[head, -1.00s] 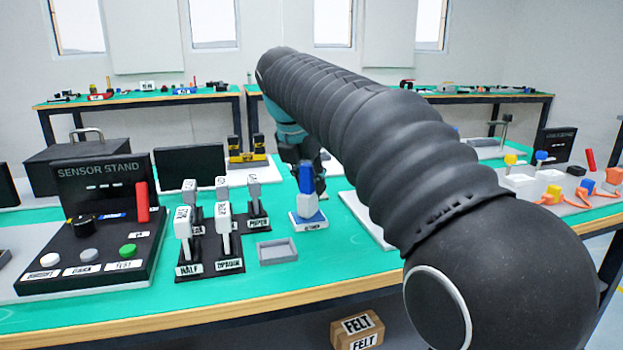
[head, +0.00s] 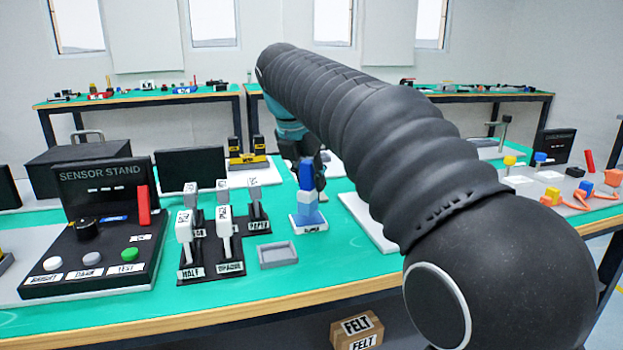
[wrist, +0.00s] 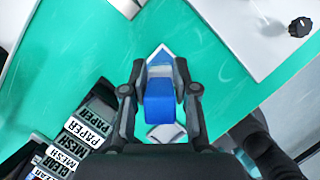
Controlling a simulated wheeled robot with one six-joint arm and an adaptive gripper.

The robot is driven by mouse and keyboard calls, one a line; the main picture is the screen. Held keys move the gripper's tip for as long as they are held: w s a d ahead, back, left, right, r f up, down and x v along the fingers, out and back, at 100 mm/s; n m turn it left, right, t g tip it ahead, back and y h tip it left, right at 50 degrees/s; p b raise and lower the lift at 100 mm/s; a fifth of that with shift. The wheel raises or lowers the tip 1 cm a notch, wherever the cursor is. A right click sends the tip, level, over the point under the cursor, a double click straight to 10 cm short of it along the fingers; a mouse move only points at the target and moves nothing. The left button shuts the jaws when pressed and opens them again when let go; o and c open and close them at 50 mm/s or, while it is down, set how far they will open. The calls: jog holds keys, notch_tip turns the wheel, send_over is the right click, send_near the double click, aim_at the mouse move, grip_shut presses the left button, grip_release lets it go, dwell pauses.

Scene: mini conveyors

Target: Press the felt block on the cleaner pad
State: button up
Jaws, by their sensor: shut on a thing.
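The felt block has a blue upper part and a white lower part (head: 305,196). My gripper (head: 305,170) is shut on its blue part and holds it upright. In the wrist view, my fingers (wrist: 159,78) stand on both sides of the blue block (wrist: 158,106). The cleaner pad (head: 308,218) is blue on a white base with a label at its front. The block is right over the pad. I cannot tell whether its underside touches it. In the wrist view, the block hides most of the pad, and a pale corner (wrist: 166,133) shows below it.
Levers with white labelled heads (head: 225,235) stand left of the pad. The sensor stand (head: 95,230) is further left. A white board (head: 368,220) lies to the right, partly behind my arm.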

jog(key=shift+r, duration=2.7)
